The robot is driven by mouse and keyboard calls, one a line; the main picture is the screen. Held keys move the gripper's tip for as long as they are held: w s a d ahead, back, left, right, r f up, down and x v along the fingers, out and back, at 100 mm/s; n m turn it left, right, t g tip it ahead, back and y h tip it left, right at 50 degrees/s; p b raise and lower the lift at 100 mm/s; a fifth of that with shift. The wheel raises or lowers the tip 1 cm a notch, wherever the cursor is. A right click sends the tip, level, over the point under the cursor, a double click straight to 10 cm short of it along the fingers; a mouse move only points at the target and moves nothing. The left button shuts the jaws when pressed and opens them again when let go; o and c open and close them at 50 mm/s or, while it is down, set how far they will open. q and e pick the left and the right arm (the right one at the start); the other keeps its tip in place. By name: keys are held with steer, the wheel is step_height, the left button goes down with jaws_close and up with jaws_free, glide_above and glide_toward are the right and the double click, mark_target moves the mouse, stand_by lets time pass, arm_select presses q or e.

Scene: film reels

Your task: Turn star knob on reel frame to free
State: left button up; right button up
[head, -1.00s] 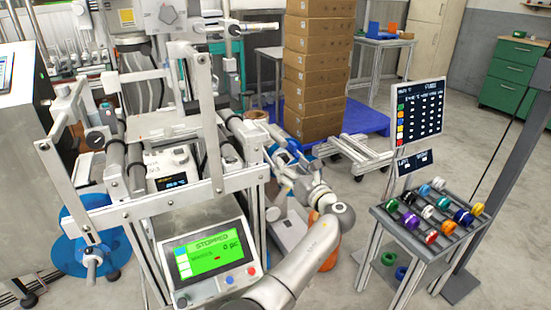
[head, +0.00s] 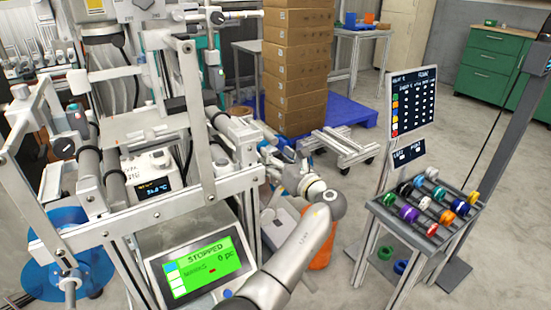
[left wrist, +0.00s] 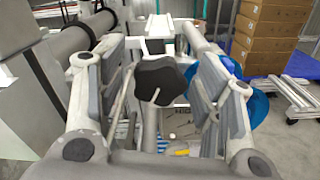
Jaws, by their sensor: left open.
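In the left wrist view a black star knob (left wrist: 160,82) with rounded lobes stands between the two grey finger pads of my left gripper (left wrist: 158,65). The gripper is open, with visible gaps on both sides of the knob, and I see no contact. In the head view my left gripper (head: 276,153) is small, at the right side of the reel frame (head: 205,120). The star knob cannot be made out there. Blue reel parts (left wrist: 258,108) show behind the right finger in the wrist view. My right gripper is not in view.
A green screen reading STOPPED (head: 205,264) sits at the frame's front. A rack with several coloured spools (head: 420,240) stands at right. Stacked cartons (head: 298,70) stand on a blue pallet (head: 350,110) behind. Grey floor is free between rack and cabinets.

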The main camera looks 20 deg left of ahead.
arm_select(q)
steer(key=c, duration=1)
steer(key=shift+c, duration=0.2)
steer(key=shift+n+p, duration=0.4)
steer(key=shift+n, duration=1.7)
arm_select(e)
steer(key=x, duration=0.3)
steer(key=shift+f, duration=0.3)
